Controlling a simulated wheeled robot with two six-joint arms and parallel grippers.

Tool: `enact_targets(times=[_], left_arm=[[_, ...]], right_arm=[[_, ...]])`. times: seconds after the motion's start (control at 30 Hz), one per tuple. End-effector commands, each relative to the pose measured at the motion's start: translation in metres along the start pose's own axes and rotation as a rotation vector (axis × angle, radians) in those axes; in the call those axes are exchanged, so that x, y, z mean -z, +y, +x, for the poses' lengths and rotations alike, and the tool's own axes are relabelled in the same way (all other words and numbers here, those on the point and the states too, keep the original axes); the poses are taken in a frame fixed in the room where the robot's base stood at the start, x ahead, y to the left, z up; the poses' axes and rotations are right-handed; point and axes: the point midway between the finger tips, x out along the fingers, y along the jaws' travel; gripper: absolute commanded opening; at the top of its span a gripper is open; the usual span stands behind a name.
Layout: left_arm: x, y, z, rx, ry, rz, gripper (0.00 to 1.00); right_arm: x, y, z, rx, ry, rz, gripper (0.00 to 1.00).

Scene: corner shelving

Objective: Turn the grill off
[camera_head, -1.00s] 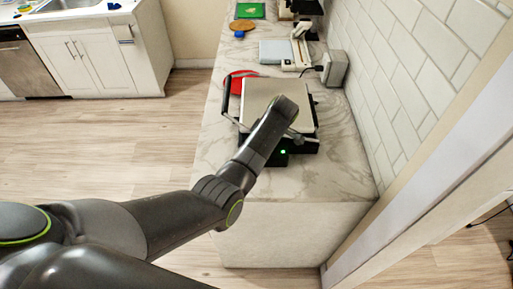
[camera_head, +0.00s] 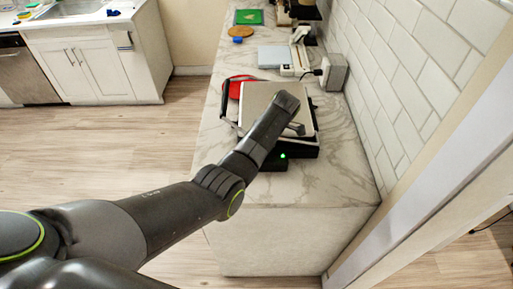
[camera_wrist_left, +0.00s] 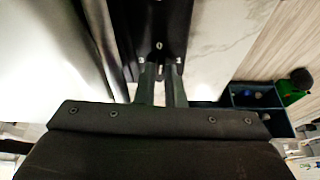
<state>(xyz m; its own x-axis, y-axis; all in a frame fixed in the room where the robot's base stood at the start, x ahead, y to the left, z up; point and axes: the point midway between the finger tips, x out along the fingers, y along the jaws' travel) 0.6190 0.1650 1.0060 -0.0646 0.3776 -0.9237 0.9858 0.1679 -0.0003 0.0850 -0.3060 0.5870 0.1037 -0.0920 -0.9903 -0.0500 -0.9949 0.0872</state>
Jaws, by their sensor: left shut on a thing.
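The grill (camera_head: 258,98) stands on the marble counter with its flat silver lid facing up and a dark base. A small green light (camera_head: 283,156) glows at its near front edge. My left arm reaches over the grill's front and hides part of it. In the left wrist view my left gripper (camera_wrist_left: 161,84) has its narrow fingers close together at a dark part of the grill (camera_wrist_left: 158,30). What exactly lies between the fingers is hard to see. My right gripper is in neither view.
The marble counter (camera_head: 335,185) is clear in front and to the right of the grill. A red item (camera_head: 236,88) lies at its left. A grey box (camera_head: 335,70) stands behind, near the tiled wall (camera_head: 400,85). Other items sit farther back.

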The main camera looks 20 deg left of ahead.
Motion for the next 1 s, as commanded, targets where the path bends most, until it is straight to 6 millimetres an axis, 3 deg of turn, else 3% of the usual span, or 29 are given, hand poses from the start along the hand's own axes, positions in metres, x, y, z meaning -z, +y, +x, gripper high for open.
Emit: enact_targets(times=[0.1, 0.13, 0.3, 1.0], left_arm=[[-0.0009, 0.0000, -0.0004, -0.001, -0.003, 0.002, 0.00], [-0.0009, 0.0000, -0.0004, -0.001, -0.003, 0.002, 0.10], [-0.0007, 0.0004, -0.0005, -0.003, -0.003, 0.002, 0.31], [0.0023, 0.0038, -0.0040, -0.013, -0.001, -0.002, 0.31]], right_arm=[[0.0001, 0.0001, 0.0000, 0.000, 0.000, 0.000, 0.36], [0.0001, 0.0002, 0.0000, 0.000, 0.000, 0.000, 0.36], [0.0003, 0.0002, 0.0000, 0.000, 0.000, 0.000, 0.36], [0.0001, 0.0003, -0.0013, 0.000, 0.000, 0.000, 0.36]])
